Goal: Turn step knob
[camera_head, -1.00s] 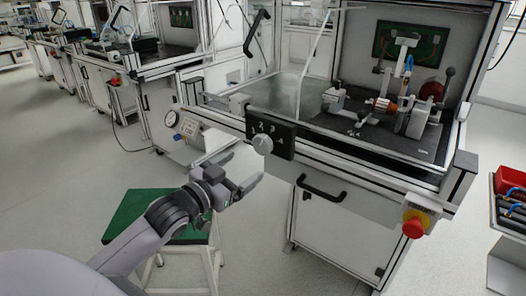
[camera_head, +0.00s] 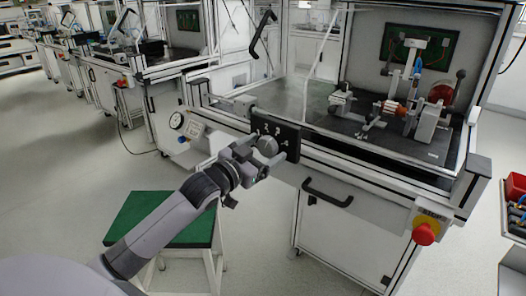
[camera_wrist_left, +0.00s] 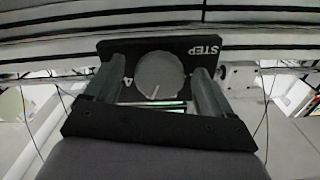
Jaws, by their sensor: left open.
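The step knob (camera_head: 267,146) is a round grey knob on a black panel (camera_head: 287,135) with white markings, fixed to the front of the test bench. In the left wrist view the knob (camera_wrist_left: 160,76) has a pale pointer line at its lower edge, and the panel (camera_wrist_left: 205,62) reads "STEP". My left gripper (camera_head: 262,155) is open at the knob. In the left wrist view its two fingers (camera_wrist_left: 158,92) stand on either side of the knob, with small gaps visible. My right gripper is not in view.
A black handle (camera_head: 327,193) and a red emergency stop button (camera_head: 424,233) are on the bench front to the right. A green-topped stool (camera_head: 124,219) stands below my left arm.

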